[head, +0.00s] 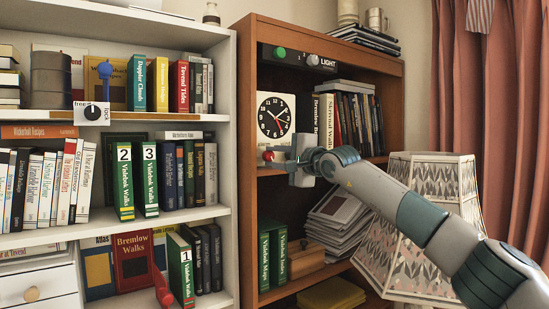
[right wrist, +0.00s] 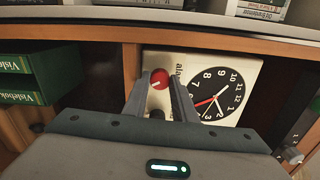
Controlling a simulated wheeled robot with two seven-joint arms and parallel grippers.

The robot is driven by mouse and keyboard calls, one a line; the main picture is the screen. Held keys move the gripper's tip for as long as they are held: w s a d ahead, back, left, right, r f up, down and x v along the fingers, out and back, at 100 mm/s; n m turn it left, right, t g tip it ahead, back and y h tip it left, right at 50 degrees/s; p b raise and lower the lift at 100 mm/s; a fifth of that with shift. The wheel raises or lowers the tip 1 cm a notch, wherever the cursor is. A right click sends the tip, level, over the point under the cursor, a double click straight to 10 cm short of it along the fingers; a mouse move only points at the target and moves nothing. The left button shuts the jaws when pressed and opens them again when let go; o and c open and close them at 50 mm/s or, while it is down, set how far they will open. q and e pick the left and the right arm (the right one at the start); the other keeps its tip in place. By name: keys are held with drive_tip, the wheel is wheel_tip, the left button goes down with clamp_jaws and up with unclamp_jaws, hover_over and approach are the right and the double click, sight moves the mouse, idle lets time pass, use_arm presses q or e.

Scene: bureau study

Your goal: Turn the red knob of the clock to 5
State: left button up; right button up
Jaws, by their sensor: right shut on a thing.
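The red knob (head: 268,156) is at the clock's lower left. In the right wrist view the red knob (right wrist: 159,78) has a pale mark and sits between my fingertips. My right gripper (head: 283,160) is shut on it, hiding the clock's lower part. My left gripper is out of view.
A brown bookcase (head: 245,150) surrounds the clock, with books (head: 345,118) close on its right. A LIGHT switch panel (head: 297,59) is above. A white bookcase (head: 222,130) stands at left. A patterned lampshade (head: 440,175) stands close behind my right arm.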

drive_tip(key=shift+f, duration=0.1)
idle(0.3)
drive_tip(key=o, duration=0.9)
drive_tip(key=shift+o, duration=0.7)
drive_tip(key=shift+f, duration=0.1)
drive_tip(key=shift+f, duration=0.1)
